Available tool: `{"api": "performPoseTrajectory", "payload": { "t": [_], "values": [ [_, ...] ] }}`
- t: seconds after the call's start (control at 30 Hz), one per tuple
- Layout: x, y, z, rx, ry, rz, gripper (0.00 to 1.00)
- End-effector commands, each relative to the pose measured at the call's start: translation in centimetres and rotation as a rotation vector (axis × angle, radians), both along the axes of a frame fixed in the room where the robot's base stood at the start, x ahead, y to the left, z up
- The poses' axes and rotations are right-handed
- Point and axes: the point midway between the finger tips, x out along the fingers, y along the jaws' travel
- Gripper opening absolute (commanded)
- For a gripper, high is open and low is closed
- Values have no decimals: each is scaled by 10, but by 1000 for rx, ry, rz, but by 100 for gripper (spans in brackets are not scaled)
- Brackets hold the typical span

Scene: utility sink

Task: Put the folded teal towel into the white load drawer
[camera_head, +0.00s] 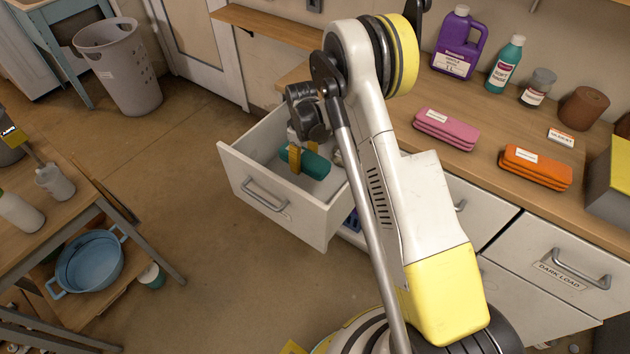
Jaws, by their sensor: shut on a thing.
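The white load drawer (238,172) is pulled open below the wooden counter, with its front panel and grey handle facing the lower left. The folded teal towel (316,166) is inside the drawer's outline, partly hidden by my gripper. My gripper (296,160) reaches down into the open drawer, with its yellow fingers shut on the teal towel. I cannot tell whether the towel touches the drawer bottom. My arm hides the right part of the drawer.
On the counter are a pink folded towel (446,130), an orange folded towel (537,168), a purple jug (460,45) and a teal bottle (505,65). A shut drawer labelled DARK LOAD (560,272) is at right. A side table with a blue basin (90,265) stands left.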

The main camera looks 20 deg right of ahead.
Motion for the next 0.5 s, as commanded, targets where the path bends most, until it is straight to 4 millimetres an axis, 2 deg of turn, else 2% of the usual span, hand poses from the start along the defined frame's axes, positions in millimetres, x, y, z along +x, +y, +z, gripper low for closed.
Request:
{"api": "performPoseTrajectory", "payload": {
  "t": [0.03, 0.17, 0.4, 0.5],
  "values": [
    [2, 0, -11, 0, 0, 9, 25],
    [3, 0, -27, 0, 0, 21, 25],
    [3, 0, -73, 0, 0, 22, 25],
    [3, 0, -84, 0, 0, 21, 25]
  ]
}}
